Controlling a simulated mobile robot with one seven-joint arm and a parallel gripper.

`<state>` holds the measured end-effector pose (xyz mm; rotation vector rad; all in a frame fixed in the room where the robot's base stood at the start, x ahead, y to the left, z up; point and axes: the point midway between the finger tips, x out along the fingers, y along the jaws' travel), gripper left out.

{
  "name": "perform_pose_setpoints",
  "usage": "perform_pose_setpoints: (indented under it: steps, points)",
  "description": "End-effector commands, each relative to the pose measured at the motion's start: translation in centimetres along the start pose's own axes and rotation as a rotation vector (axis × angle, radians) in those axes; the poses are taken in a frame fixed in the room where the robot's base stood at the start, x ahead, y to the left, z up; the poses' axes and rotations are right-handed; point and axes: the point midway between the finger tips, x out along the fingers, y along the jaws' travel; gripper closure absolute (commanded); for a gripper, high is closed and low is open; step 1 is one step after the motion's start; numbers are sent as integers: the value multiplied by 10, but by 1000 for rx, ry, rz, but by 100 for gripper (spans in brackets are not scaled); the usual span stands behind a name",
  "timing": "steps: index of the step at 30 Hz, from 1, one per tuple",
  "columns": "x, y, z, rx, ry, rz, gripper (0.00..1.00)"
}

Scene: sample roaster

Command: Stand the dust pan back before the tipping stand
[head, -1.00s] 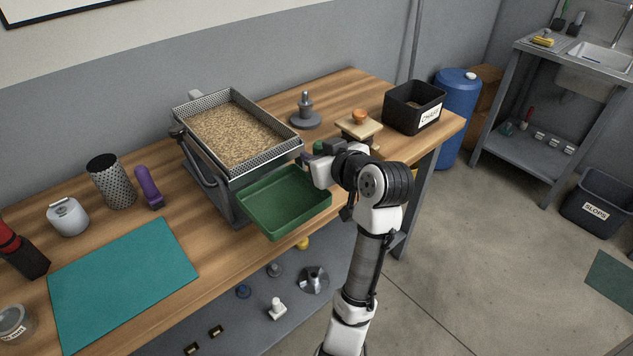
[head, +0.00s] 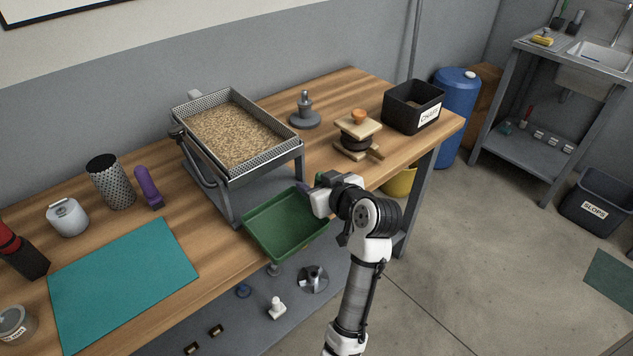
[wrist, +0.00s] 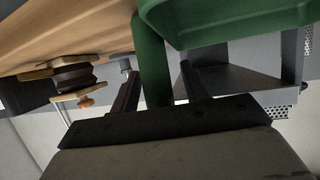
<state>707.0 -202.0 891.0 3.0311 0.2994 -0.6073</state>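The dust pan (head: 286,226) is a green, shallow, open tray that looks empty. It hangs level at the table's front edge, before the tipping stand (head: 228,200), a grey metal frame. A perforated tray of beans (head: 235,135) lies on the stand. My gripper (head: 315,188) is at the pan's right end, shut on its green handle. In the wrist view the handle (wrist: 152,60) runs between the two fingers (wrist: 158,82), with the pan's underside (wrist: 225,20) above it. The gripper's body partly hides the handle in the head view.
A wooden block press (head: 358,135), a grey tamper-like piece (head: 305,112) and the black chaff bin (head: 415,105) stand to the right and back. A teal mat (head: 120,285) lies at left. A lower shelf (head: 255,320) with small parts is below. Bare tabletop shows left of the stand.

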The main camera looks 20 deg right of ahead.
Motion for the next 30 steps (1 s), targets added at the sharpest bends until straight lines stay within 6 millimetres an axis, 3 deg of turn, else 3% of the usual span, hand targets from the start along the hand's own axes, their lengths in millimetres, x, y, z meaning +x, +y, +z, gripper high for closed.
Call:
perform_pose_setpoints:
  steps: [11, 24, 30]
  points:
    - [-8, 1, -2, -1, 7, 5, 54]
    - [-93, 1, -2, -3, 7, 7, 54]
    - [-117, 1, -2, -3, 7, 4, 54]
